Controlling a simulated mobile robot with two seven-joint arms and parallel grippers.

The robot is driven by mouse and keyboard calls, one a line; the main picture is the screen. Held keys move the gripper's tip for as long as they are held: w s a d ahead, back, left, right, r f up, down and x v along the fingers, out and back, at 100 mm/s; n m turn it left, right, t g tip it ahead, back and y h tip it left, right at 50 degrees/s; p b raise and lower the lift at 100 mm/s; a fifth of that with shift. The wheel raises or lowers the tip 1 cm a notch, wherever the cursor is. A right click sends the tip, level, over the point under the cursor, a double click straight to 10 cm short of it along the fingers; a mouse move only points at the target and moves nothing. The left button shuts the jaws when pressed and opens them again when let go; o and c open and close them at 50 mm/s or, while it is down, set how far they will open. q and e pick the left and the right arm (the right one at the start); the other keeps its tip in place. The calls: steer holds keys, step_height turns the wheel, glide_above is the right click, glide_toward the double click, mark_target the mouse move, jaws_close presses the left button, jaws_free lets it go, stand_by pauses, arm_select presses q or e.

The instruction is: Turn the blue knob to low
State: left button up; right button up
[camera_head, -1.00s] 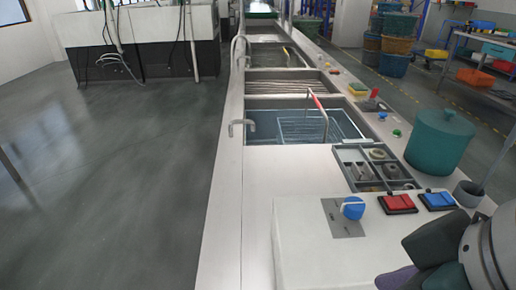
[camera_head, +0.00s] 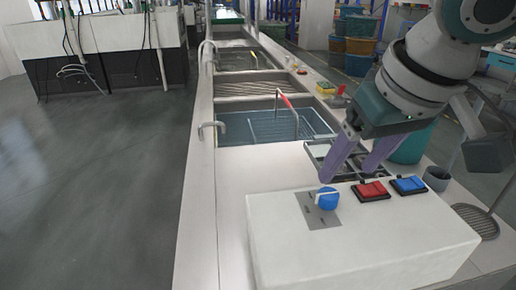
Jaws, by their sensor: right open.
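The blue knob (camera_head: 327,199) stands on a grey square plate (camera_head: 319,218) on top of a white control box (camera_head: 400,228). The marks on the plate are too small to read, so I cannot tell the knob's setting. My right gripper (camera_head: 348,177) is open and empty, with its purple fingers pointing down. In the picture its fingertips are just above and right of the knob, apart from it. My left gripper is not in view.
Behind are a parts tray (camera_head: 316,151), partly hidden by my gripper, a tank with a wire basket (camera_head: 285,124), and a teal bin (camera_head: 412,148). The counter left of the box is bare.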

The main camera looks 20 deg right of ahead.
mark_target(329, 194)
steer(key=b+x, duration=0.1)
steer(key=x, duration=0.6)
steer(key=shift+w+f, duration=0.15)
steer(key=shift+f, duration=0.1)
jaws_close()
